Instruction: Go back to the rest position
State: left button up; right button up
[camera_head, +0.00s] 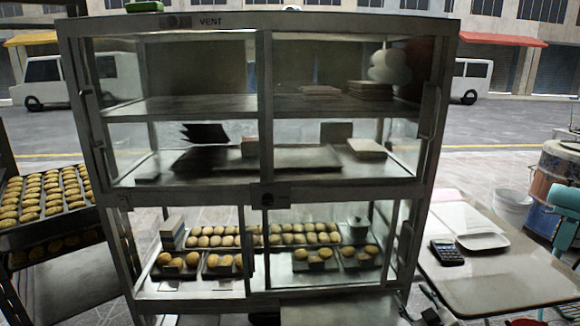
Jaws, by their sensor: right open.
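My right gripper (432,306) shows only in part at the bottom edge, right of centre, as small dark parts beside the lower right corner of the glass display cabinet (262,193). It is open, and I see nothing held in it. Most of it is cut off by the picture's edge. My left gripper is not in view. The cabinet stands upright in front of me, with trays of round buns (265,236) on its lower shelf.
A table (500,285) at the right bears a calculator (447,252) and a white tray (482,241). A rack of bun trays (45,222) stands at the left. A barrel (555,175) and a white bucket (512,208) stand at the right. Street and vans lie behind.

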jog(key=s+a+f+g, duration=0.1)
jog(key=s+a+f, duration=0.2)
jog(key=s, duration=0.3)
jog(key=s+a+f+y, duration=0.1)
jog(key=s+a+f, duration=0.1)
jog(key=s+f, duration=0.3)
jog(key=s+a+f+g, duration=0.1)
jog(key=s+a+f, duration=0.2)
jog(key=s, duration=0.4)
jog(key=shift+s+a+f+g+y, duration=0.1)
jog(key=shift+a+f+g+y, duration=0.1)
jog(key=shift+f, duration=0.25)
jog(key=shift+a+f+g+y, duration=0.1)
jog(key=shift+a+f, duration=0.05)
jog(key=shift+f, duration=0.25)
jog(key=shift+o, duration=1.3)
jog(key=s+a+f+g, duration=0.1)
jog(key=s+a+f, duration=0.1)
jog(key=s, duration=0.7)
jog(key=s+a+f+m+g, duration=0.1)
jog(key=s+a, duration=0.3)
jog(key=s, duration=0.5)
jog(key=shift+a+f+y, duration=0.15)
jog(key=shift+f+y, duration=0.25)
jog(key=shift+f, duration=0.1)
